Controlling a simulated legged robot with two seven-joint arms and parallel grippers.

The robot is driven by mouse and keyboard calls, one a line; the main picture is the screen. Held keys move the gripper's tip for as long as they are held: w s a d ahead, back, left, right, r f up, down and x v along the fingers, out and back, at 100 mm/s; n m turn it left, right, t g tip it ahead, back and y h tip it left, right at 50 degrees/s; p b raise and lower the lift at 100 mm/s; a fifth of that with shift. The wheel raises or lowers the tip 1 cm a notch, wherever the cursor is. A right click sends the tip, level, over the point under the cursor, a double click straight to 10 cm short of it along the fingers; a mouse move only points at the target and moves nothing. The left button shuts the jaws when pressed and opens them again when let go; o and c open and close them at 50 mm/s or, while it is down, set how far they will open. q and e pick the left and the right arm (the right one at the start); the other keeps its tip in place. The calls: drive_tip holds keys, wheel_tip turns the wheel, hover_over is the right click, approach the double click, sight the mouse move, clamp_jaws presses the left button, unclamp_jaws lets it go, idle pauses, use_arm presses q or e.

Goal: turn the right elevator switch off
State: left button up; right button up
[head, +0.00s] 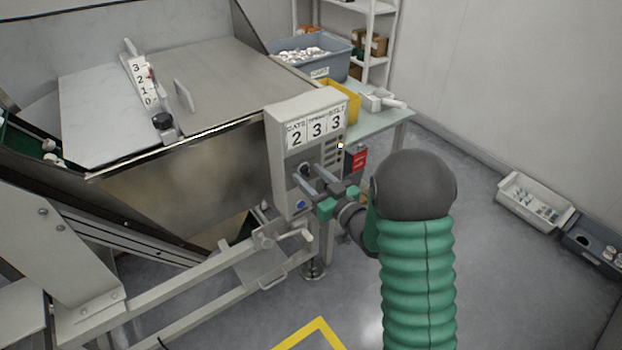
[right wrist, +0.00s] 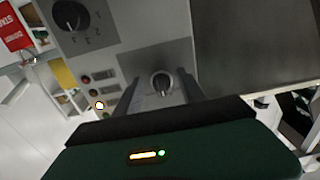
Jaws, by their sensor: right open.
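The control box (head: 285,160) stands at the front corner of the metal hopper, with cards reading 2, 3, 3 on its top. A grey rotary switch (right wrist: 162,83) on a dark plate of its panel shows in the right wrist view; I cannot read its label or setting. My right gripper (head: 312,178) is open at the lower panel face. In the right wrist view its fingers (right wrist: 163,92) stand on both sides of the switch; I cannot tell whether they touch it. In the head view the gripper mostly hides the switch. My left gripper is not in view.

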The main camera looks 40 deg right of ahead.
clamp_jaws()
drive_tip(key=shift+f, duration=0.1)
idle(0.4)
drive_tip(key=n+b, duration=0.2)
drive_tip(key=n, duration=0.2)
drive_tip(key=n+b, duration=0.2)
drive_tip(key=n, duration=0.2)
drive_tip(key=shift+d+n+b, duration=0.15)
drive_tip(key=shift+n+b, duration=0.2)
drive_tip(key=shift+n, duration=0.05)
idle(0.5)
